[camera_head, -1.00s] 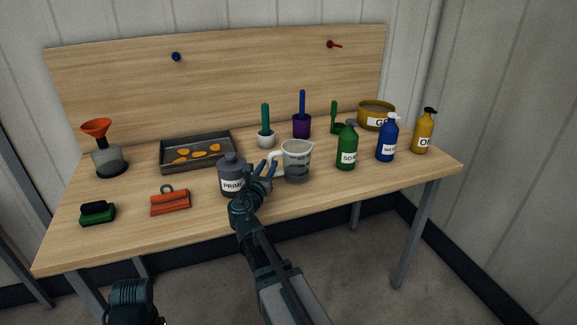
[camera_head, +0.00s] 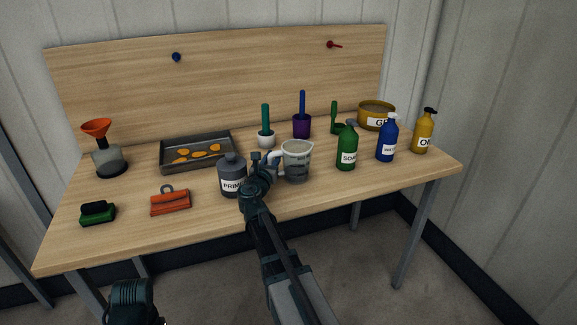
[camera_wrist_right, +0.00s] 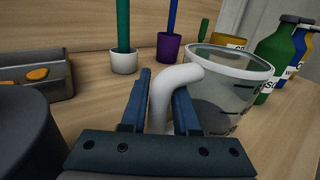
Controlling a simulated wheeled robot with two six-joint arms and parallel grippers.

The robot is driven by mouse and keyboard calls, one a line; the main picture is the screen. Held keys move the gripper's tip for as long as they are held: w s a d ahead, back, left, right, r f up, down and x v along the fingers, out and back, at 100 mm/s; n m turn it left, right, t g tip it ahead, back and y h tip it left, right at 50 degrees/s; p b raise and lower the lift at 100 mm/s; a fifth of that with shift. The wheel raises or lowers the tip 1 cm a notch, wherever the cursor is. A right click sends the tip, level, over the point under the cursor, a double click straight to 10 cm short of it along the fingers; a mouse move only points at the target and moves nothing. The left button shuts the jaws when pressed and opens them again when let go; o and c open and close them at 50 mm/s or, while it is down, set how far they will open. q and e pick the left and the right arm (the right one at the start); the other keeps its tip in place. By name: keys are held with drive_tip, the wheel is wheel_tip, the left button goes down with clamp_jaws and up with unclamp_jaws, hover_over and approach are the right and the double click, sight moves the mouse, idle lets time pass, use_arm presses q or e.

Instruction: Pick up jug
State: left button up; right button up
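The jug (camera_head: 297,164) is a clear, pale measuring jug with a white handle, upright near the table's front edge. It also shows at the right of the right wrist view (camera_wrist_right: 230,90). My right gripper (camera_head: 264,157) is at the handle, on the jug's left side. In the right wrist view its two fingers (camera_wrist_right: 166,92) stand on either side of the white handle (camera_wrist_right: 162,100). They look open around it, with little room; contact is not clear. My left gripper is not in view; only a dark part of my left arm shows at the bottom left.
The grey primer bottle (camera_head: 231,176) stands close left of my right gripper. A green soap bottle (camera_head: 347,150) is right of the jug. Behind are a white pot (camera_head: 266,141) and a purple pot (camera_head: 302,128). A metal tray (camera_head: 170,164) lies back left.

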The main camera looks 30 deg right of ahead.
clamp_jaws()
idle(1.2)
